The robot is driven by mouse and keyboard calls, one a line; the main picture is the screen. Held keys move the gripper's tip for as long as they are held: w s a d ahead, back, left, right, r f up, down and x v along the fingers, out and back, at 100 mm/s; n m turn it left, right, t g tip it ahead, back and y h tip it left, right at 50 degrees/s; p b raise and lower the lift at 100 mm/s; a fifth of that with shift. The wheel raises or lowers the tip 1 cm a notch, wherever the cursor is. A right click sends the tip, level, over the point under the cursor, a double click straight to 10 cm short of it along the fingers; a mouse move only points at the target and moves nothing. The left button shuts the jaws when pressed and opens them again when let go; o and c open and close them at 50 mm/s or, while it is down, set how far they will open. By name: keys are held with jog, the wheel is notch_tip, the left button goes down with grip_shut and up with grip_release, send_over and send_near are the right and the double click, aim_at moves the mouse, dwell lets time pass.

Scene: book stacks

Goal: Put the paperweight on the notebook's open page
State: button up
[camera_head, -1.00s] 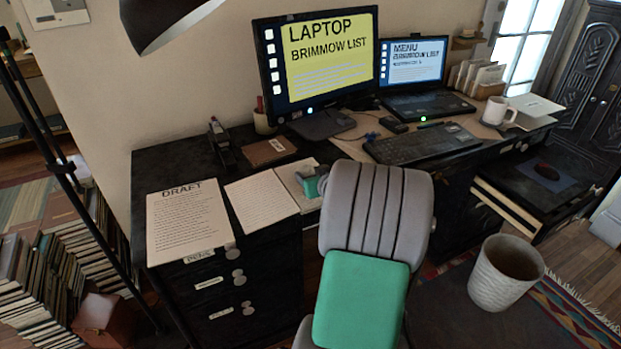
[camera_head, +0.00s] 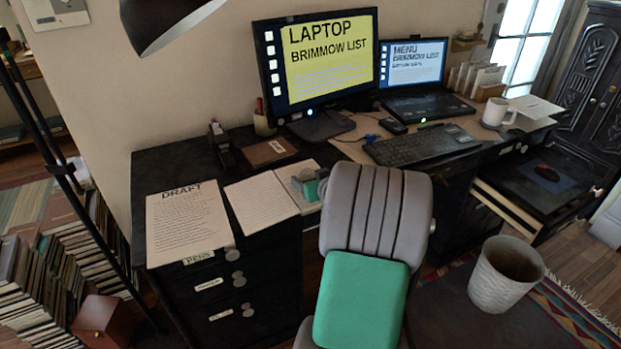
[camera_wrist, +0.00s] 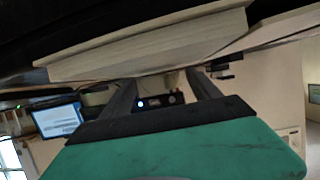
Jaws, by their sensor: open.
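The open notebook (camera_head: 258,202) lies on the black desk, with a lined left page and a right page partly covered. Its pale page edges (camera_wrist: 150,55) fill the top of the upside-down wrist view. My gripper (camera_head: 304,177), green with grey fingers, is low at the notebook's right page. In the wrist view its two fingers (camera_wrist: 163,88) are spread apart. A greyish shape shows at the fingers in the head view; I cannot tell whether it is the paperweight. I cannot pick out the paperweight for certain in either view.
A draft sheet (camera_head: 187,222) lies left of the notebook, and a brown box-like item (camera_head: 268,152) behind it. The monitor (camera_head: 315,62), keyboard (camera_head: 422,146), laptop (camera_head: 425,103) and mug (camera_head: 497,111) stand to the right. A lamp shade (camera_head: 165,22) hangs above.

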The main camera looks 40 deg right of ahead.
jog(key=v, duration=1.2)
